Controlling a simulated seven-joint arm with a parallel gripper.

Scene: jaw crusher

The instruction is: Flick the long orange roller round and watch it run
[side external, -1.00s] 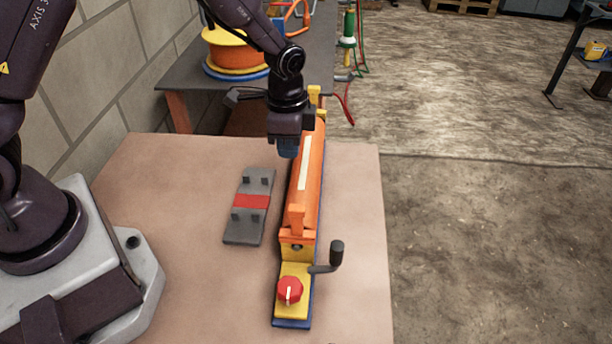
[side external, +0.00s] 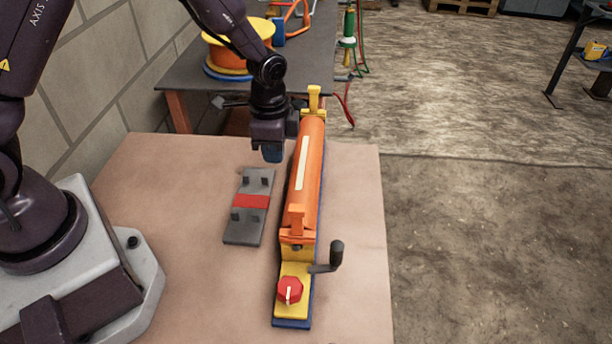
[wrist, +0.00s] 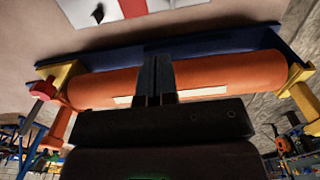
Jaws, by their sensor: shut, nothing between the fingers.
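The long orange roller (side external: 312,175) lies in a blue-based frame between two yellow end supports, with a cream stripe along its upper side. It also shows across the wrist view (wrist: 225,82). A red knob (side external: 290,290) and a black crank handle (side external: 335,256) are at the frame's near end. My gripper (side external: 273,157) is shut and empty, pointing down beside the far left part of the roller. In the wrist view its dark fingers (wrist: 156,68) overlap the roller in the picture; I cannot tell whether they touch it.
A grey plate with a red band and several pegs (side external: 250,205) lies on the tan table (side external: 180,200) left of the roller. A darker bench behind carries an orange and yellow spool (side external: 225,55). The table's right strip is clear.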

